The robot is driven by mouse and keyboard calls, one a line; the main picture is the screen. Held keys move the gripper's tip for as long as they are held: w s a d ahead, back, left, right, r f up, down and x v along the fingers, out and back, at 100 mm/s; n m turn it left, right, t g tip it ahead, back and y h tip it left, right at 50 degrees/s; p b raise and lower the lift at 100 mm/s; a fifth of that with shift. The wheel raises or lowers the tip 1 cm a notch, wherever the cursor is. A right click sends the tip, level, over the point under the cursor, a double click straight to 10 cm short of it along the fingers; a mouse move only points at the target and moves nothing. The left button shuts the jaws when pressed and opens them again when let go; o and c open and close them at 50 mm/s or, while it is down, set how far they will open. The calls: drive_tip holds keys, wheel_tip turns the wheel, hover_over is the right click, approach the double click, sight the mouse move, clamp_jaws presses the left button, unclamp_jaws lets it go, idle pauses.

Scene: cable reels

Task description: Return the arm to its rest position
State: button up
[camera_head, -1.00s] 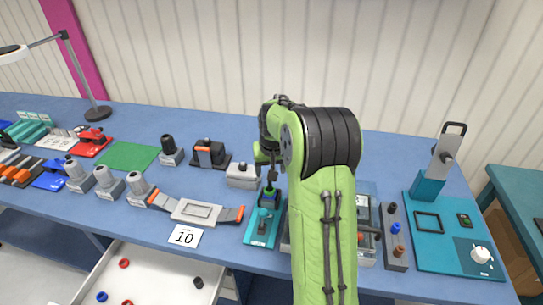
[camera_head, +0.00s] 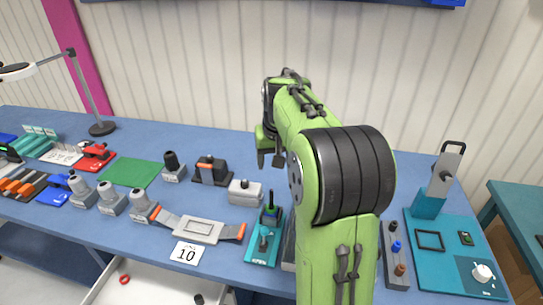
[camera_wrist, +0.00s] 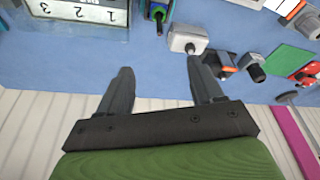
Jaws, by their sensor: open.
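My green arm rises over the right half of the blue table in the head view. My gripper (camera_head: 271,158) hangs at the arm's far end, above the table near its back edge, behind the grey box with a knob (camera_head: 245,192). In the wrist view my gripper (camera_wrist: 161,80) shows two dark fingers spread apart with nothing between them. The grey box also shows there (camera_wrist: 188,38), beyond the fingertips and apart from them.
The blue table (camera_head: 330,138) holds a teal stand (camera_head: 263,252), a grey strap piece (camera_head: 197,230), a green mat (camera_head: 131,173) and a teal board with a lever (camera_head: 455,272). A lamp (camera_head: 88,90) stands at the back left. An open white drawer (camera_head: 150,285) is below.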

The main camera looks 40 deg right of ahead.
drive_tip(key=shift+a, duration=0.1)
drive_tip(key=s+a+r+n+t, duration=0.1)
drive_tip(key=s+a+r+n, duration=0.25)
drive_tip(key=s+a, duration=0.9)
drive_tip(key=s+a+f+n+t+y, duration=0.1)
drive_tip(key=s+a+f, duration=0.3)
drive_tip(key=s+a, duration=0.3)
drive_tip(key=s, duration=0.3)
drive_tip(key=shift+s+a+n+t, duration=0.15)
drive_tip(key=shift+s+n+t, duration=0.05)
drive_tip(key=shift+n+t, duration=0.15)
drive_tip(key=shift+c, duration=0.5)
